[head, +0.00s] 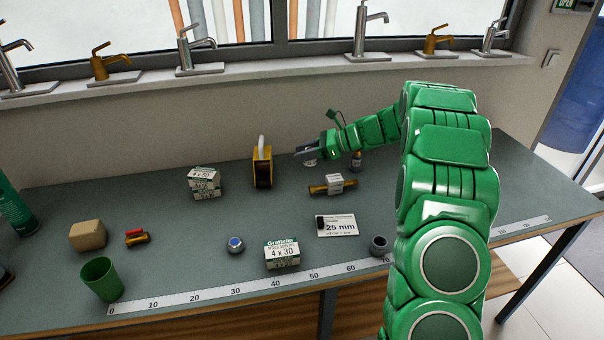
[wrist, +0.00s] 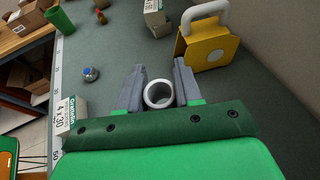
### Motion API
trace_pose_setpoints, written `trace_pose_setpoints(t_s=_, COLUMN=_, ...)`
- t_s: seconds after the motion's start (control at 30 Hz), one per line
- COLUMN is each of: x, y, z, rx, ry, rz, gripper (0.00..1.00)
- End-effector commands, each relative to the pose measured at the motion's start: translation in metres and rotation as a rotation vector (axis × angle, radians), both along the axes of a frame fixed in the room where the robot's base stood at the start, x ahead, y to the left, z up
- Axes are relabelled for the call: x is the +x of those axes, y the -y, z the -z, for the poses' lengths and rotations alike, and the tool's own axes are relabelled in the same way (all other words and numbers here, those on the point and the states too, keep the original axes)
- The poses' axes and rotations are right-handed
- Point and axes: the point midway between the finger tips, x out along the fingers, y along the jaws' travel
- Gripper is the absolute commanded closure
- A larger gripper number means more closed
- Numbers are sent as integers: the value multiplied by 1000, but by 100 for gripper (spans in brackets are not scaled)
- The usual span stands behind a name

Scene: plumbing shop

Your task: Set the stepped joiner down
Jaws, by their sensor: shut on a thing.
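The stepped joiner (wrist: 159,95) shows in the wrist view as a pale grey round tube seen end-on, its open bore facing the camera. My gripper (wrist: 159,88) is shut on it, with one grey finger on each side. In the head view my gripper (head: 304,151) is over the back of the bench, right of the yellow padlock-like block. A small pale part of the joiner (head: 310,162) shows just under the fingers there. I cannot tell whether its lower end touches the bench.
The yellow block with a pale shackle (head: 262,168) stands close left of my gripper. A brass fitting with a label (head: 333,187), a 25 mm card (head: 337,226) and a grey ring (head: 379,245) lie nearer the front. Screw boxes (head: 204,183) stand left. Bare bench (head: 225,215) lies between.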

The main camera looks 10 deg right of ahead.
Motion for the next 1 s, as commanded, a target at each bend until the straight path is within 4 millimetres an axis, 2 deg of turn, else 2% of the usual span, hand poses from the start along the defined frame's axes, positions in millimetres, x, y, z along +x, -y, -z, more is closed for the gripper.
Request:
trace_pose_setpoints(t_s=0.17, x=5, y=-1, z=13, rx=0, ry=-1, rz=-4, gripper=95)
trace_pose_setpoints(t_s=1.0, x=89, y=5, z=49, rx=1, ry=0, rz=-2, gripper=95)
